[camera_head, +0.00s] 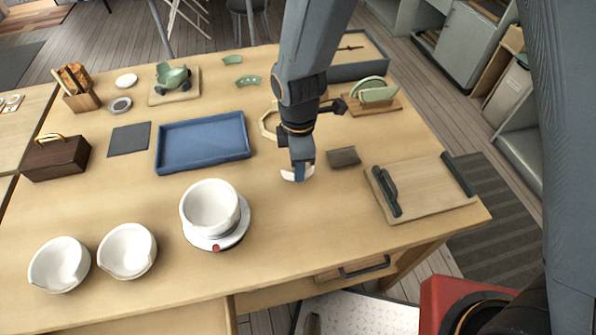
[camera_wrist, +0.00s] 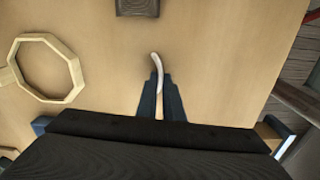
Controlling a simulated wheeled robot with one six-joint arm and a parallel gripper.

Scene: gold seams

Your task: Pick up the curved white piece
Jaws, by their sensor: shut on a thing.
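The curved white piece (camera_head: 291,177) is at the tip of my gripper (camera_head: 299,171), over the middle of the wooden table. In the wrist view the piece (camera_wrist: 157,66) shows as a thin curved edge sticking out between the two dark blue fingers of my gripper (camera_wrist: 160,92). The fingers are shut on it.
A dark block (camera_head: 343,157) lies right of my gripper, and a board with dark handles (camera_head: 430,188) further right. A white bowl (camera_head: 210,208) stands on a round stand front left. A blue tray (camera_head: 203,143) is left. An octagonal wooden ring (camera_wrist: 45,92) lies nearby.

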